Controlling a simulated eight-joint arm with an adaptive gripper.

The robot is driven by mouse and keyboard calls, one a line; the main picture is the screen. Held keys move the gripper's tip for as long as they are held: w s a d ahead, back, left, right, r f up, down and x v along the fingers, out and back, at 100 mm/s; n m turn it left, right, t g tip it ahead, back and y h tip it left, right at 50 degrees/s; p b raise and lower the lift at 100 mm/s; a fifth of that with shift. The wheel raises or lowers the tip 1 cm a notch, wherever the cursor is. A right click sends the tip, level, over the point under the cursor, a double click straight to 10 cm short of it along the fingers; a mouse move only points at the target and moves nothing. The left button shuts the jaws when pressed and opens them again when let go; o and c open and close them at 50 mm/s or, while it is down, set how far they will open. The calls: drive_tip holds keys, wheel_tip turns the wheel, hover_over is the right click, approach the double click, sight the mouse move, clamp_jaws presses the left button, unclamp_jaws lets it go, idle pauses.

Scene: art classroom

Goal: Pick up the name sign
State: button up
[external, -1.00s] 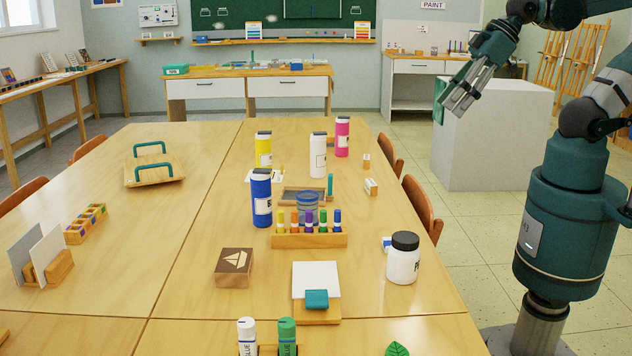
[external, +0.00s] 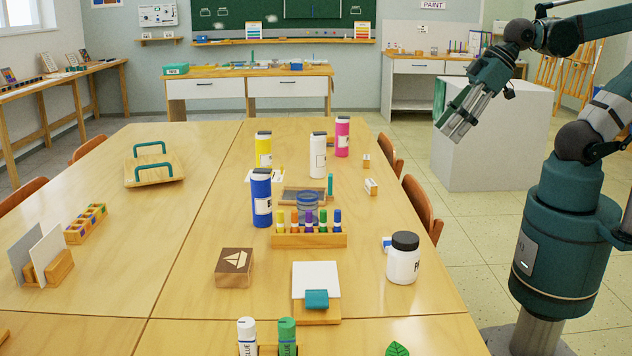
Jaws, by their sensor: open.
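No object can be clearly read as the name sign. Possible ones are a small wooden block with a white face (external: 371,187) on the table's right side, and a smaller one (external: 366,160) behind it. White and grey cards in a wooden holder (external: 60,267) stand at the left. My gripper (external: 453,130) hangs in the air right of the table, its fingers pointing down and left, open and empty. It appears in front of the white plinth, well apart from these objects.
The table (external: 205,200) holds blue (external: 262,200), yellow (external: 264,150), white (external: 318,157) and pink (external: 342,137) bottles. A black-lidded jar (external: 403,258) stands near the right edge. Chairs (external: 422,210) line that side. A white plinth (external: 500,155) stands behind my gripper.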

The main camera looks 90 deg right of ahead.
drive_tip(key=shift+c, duration=0.2)
drive_tip(key=c, duration=0.5)
drive_tip(key=shift+w, duration=0.1)
drive_tip(key=w+d+f+m+g+h+p, duration=0.4)
drive_tip(key=w+d+f+m+g+p, duration=0.2)
drive_tip(key=w+d+f+m, duration=0.6)
drive_tip(key=shift+w+d+f+m+g+p, duration=0.25)
drive_tip(key=shift+w+f+m+p, duration=0.55)
drive_tip(key=shift+w+f+m, duration=1.05)
drive_tip(key=shift+w+r+m, duration=0.35)
